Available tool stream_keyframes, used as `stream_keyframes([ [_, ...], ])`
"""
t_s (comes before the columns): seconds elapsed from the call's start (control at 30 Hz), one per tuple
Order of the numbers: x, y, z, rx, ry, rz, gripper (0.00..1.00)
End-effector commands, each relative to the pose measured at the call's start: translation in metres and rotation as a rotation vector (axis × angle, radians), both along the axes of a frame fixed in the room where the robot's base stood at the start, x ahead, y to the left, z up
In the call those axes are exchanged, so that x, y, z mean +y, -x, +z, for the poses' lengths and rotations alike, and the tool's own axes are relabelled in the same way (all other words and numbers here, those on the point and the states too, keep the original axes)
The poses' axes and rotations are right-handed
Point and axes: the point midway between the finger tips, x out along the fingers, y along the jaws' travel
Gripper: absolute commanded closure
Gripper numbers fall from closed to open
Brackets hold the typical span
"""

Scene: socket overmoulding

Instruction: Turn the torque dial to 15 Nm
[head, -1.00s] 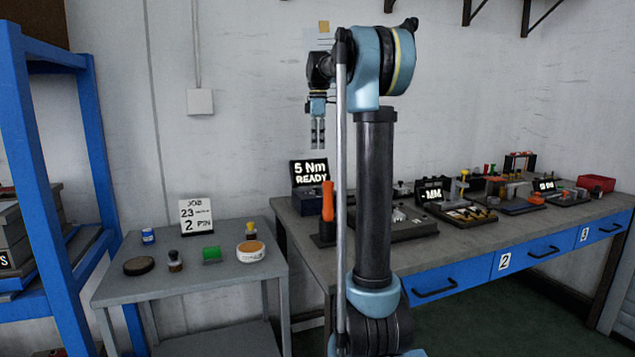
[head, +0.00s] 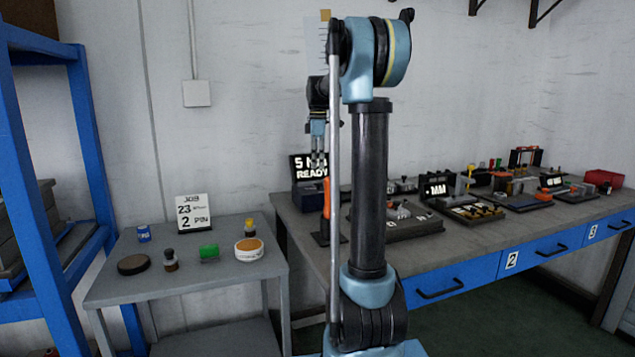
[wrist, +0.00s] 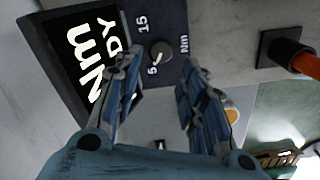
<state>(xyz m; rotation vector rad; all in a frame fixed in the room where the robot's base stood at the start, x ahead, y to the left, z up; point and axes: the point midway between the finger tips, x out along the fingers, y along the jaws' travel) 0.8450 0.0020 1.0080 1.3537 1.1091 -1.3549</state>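The torque unit (head: 306,193) stands at the left end of the long bench, and its lit screen reads 5 Nm READY, partly covered by my gripper in the head view. My gripper (head: 317,163) also shows in the head view.
An orange-handled tool (head: 326,202) stands upright in a dark holder close to the torque unit. A fixture plate (head: 405,228) and other trays lie farther right on the bench (head: 440,253). A grey side table (head: 180,277) with small containers and a job card stands left.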

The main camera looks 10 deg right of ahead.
Motion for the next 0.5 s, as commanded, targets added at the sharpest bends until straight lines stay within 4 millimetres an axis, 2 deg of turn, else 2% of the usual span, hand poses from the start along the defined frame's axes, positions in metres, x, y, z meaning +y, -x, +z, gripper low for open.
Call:
stream_keyframes([
  [0.1, 0.0, 0.0, -0.021, 0.0, 0.0, 0.0, 0.62],
  [0.3, 0.0, 0.0, -0.052, 0.0, 0.0, 0.0, 0.62],
  [0.5, 0.0, 0.0, -0.07, 0.0, 0.0, 0.0, 0.62],
])
